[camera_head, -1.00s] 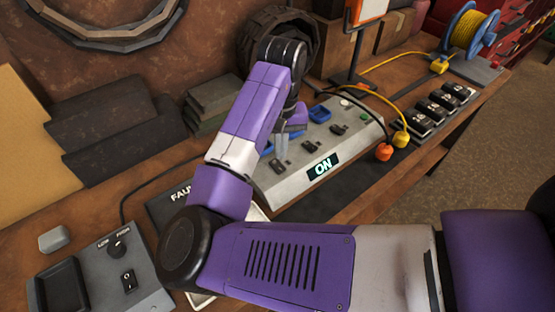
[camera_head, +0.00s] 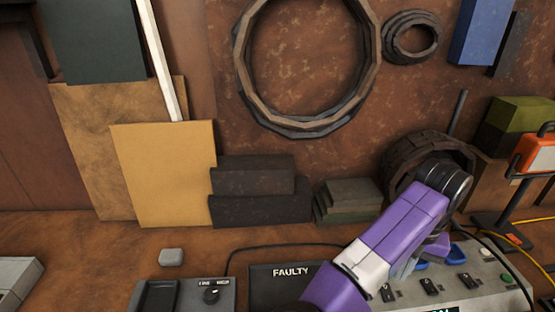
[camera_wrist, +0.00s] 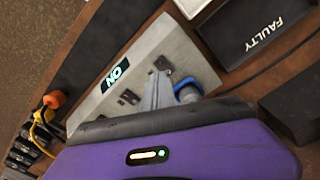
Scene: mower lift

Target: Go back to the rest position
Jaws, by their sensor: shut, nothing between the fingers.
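My purple and white arm reaches over the workbench at the lower right of the head view. My gripper (camera_wrist: 158,92) shows in the wrist view as grey fingers held close together, with nothing between them. It is above the grey control box (camera_wrist: 140,62), whose lit display reads ON. In the head view the control box (camera_head: 480,275) is partly behind my arm, and the gripper's tips are mostly hidden. A blue part (camera_wrist: 188,92) of the box shows beside the fingers; I cannot tell whether they touch.
The black FAULTY tray (camera_head: 290,290) lies left of the control box. A small switch panel (camera_head: 190,295) is farther left. Dark blocks (camera_head: 260,205), a tire (camera_head: 425,160) and an orange lamp (camera_head: 537,152) stand behind. An orange plug (camera_wrist: 54,99) lies beside the box.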

